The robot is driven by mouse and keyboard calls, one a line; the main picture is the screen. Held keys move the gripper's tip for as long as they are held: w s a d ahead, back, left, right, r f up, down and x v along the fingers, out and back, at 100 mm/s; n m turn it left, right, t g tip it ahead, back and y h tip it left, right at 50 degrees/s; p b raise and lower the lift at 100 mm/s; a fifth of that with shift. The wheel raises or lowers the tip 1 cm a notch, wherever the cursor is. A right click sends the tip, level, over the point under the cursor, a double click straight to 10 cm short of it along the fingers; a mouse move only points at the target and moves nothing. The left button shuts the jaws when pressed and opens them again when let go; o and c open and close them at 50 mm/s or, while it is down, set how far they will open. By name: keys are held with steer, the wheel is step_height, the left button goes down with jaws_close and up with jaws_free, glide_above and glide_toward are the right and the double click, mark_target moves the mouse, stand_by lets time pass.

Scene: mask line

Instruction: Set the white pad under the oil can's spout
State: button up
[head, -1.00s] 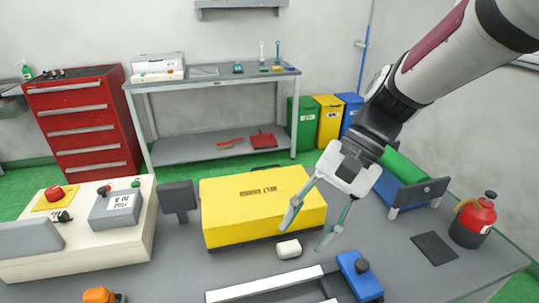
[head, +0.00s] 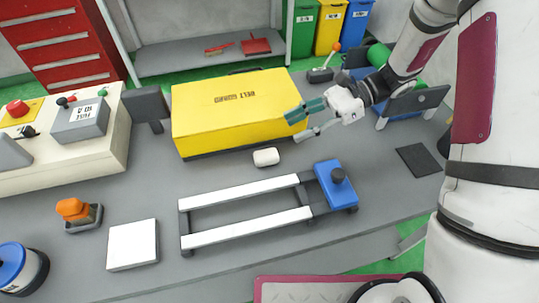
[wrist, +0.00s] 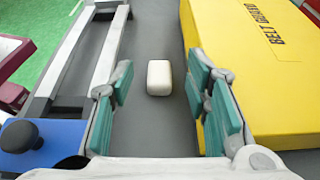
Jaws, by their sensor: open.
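A small white block-like pad (head: 266,157) lies on the grey bench in front of the yellow box. It also shows in the wrist view (wrist: 159,77). A larger flat white square (head: 133,245) lies at the bench's front left; which of the two is the task's pad I cannot tell. My gripper (head: 301,122) is open and empty, its teal-padded fingers above and right of the small pad. In the wrist view the small pad appears between and beyond the fingertips (wrist: 161,76), untouched. No clear oil can shows now; a red can seen earlier at the right is hidden behind my arm.
The yellow box (head: 235,110) stands close behind the small pad. A rail frame with a blue end block (head: 335,185) lies in front. A dark mat (head: 418,159) lies right; an orange-topped item (head: 74,211) and blue-lidded cylinder (head: 20,266) stand left.

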glide_toward(268, 154)
steer(key=shift+x, duration=4.55)
steer(key=shift+w, duration=0.1)
steer(key=shift+c, duration=0.5)
steer(key=c, duration=0.7)
step_height(268, 154, up, 18)
steer(key=p, duration=0.1)
